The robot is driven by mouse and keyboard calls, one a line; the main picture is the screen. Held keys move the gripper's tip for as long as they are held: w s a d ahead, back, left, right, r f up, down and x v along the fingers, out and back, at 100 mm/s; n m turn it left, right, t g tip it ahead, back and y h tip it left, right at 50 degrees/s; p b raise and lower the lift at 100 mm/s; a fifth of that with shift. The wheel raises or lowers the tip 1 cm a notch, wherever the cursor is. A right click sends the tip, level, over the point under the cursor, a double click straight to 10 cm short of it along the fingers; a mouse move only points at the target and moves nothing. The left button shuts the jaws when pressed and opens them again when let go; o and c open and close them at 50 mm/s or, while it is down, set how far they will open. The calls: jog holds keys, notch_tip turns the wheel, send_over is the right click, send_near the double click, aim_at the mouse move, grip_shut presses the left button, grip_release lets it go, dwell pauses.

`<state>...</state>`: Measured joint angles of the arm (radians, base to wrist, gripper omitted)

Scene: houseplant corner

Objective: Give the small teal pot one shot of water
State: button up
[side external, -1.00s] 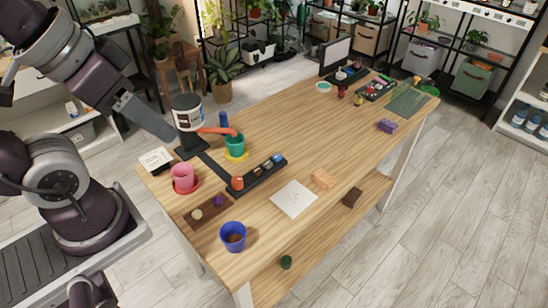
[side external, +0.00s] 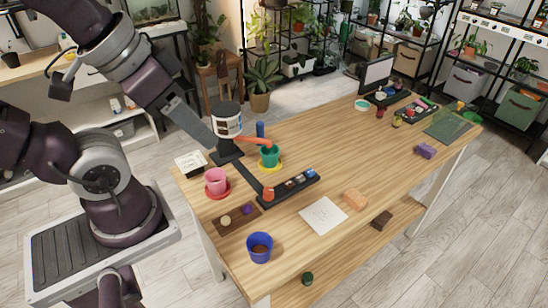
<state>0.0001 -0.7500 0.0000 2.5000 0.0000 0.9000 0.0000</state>
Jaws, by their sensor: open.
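The small teal pot (side external: 270,158) stands upright on a yellow saucer (side external: 271,170) near the table's left end. The dispenser's white-and-dark canister (side external: 227,122) stands on a dark base behind it to the left. Its orange-red spout (side external: 250,139) reaches right, with its end over the pot. No water stream can be made out. My gripper (side external: 208,143) is a grey shape seen almost edge-on, just left of the dispenser, with its tips low beside the dark base. It is open. Whether it touches the dispenser cannot be told. Nothing shows held in it.
A pink pot (side external: 215,182) on a red saucer and a white card (side external: 190,163) stand on the left. A dark tray (side external: 291,187), a brown board (side external: 232,220) and a blue pot (side external: 260,250) lie in front. The table's middle right is mostly clear.

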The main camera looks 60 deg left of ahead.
dwell(0.4)
grip_shut()
dwell(1.6)
